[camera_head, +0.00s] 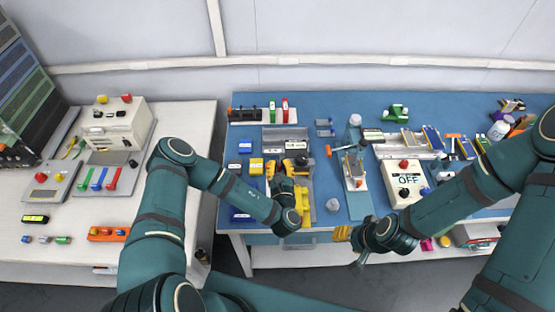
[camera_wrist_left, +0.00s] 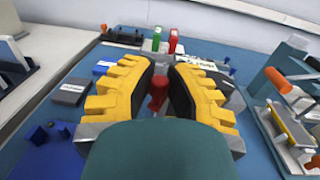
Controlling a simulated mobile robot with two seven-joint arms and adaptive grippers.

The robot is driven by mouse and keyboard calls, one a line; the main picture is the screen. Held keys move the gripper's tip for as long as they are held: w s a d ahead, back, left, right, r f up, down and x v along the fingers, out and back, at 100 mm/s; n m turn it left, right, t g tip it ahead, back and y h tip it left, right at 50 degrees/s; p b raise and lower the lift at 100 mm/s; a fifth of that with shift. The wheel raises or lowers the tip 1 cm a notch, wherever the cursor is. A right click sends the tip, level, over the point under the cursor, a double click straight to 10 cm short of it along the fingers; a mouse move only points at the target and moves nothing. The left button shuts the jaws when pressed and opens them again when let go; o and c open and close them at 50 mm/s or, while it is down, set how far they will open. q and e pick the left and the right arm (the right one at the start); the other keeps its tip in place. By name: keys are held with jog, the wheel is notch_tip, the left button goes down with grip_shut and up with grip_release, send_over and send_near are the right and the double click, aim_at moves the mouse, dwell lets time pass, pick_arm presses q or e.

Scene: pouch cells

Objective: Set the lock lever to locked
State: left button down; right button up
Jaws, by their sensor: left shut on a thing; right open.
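My left gripper (camera_head: 280,185) is over the grey fixture (camera_head: 299,134) on the blue bench. In the left wrist view its yellow and black fingers (camera_wrist_left: 162,85) are closed around a red handle (camera_wrist_left: 157,97). Most of what lies below that handle is hidden by the fingers and my wrist. I cannot tell for sure that it is the lock lever, and I cannot read its setting. My right gripper (camera_head: 343,234) is open and empty at the front edge of the bench, its yellow fingertips pointing left.
A stand with an orange handle (camera_head: 345,148) is right of the fixture; it also shows in the left wrist view (camera_wrist_left: 280,81). A white box (camera_head: 404,182) marked OFF stands farther right. Red and green upright pieces (camera_head: 285,110) stand behind.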

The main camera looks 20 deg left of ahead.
pick_arm(q)
jog(key=shift+d+n+y, duration=0.1)
jog(key=shift+n+y, duration=0.2)
jog(key=shift+y, duration=0.1)
jog(key=c, duration=0.9)
grip_release()
jog(key=shift+s, duration=0.1)
jog(key=v, duration=1.2)
jog(key=shift+r, duration=0.25)
